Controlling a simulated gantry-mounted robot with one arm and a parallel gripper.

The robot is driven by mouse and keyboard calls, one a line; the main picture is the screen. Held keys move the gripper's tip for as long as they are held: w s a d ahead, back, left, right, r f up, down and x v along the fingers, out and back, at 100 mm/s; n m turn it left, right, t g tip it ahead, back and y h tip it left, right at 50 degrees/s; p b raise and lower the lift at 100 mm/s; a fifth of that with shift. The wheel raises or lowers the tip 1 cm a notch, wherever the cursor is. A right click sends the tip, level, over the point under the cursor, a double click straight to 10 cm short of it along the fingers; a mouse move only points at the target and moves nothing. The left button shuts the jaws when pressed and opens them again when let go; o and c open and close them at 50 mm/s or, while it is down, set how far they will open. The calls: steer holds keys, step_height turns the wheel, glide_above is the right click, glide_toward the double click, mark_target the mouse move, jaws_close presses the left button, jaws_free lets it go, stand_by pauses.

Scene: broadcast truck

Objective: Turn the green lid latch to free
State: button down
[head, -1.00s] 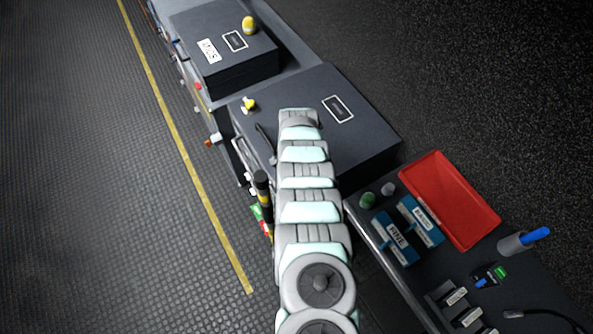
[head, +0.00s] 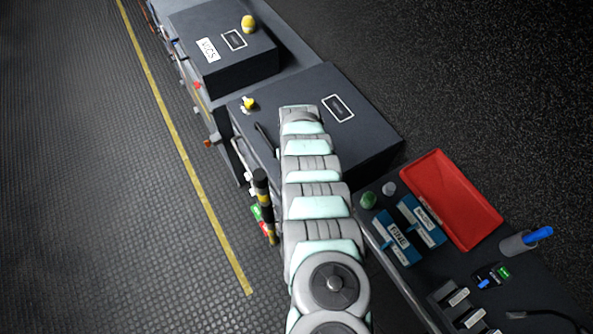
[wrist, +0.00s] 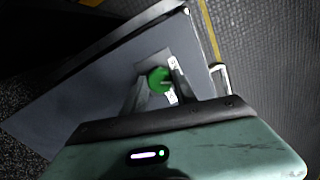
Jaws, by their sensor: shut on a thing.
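The green lid latch (wrist: 159,80) is a round green knob on the flat grey face of a box (wrist: 95,104) in the wrist view. Small white labels (wrist: 173,63) sit beside it. My gripper (wrist: 160,86) has one finger on each side of the knob and is shut on it. The knob's exact turn angle is hard to read. In the head view my arm reaches over the dark middle case (head: 365,135) and hides the gripper and this latch.
A second dark case (head: 215,65) stands at the back with a yellow knob (head: 249,24). Another yellow knob (head: 249,103) is on the middle case. At right a desk holds a red tray (head: 452,195), blue boxes (head: 398,240) and a green round piece (head: 368,200).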

steer(key=shift+n+b, duration=0.3)
steer(key=shift+n, duration=1.3)
steer(key=c, duration=1)
jaws_free()
steer(key=shift+o, duration=0.2)
steer(key=shift+r, duration=0.1)
step_height(320, 180, up, 11)
steer(key=shift+f, duration=0.2)
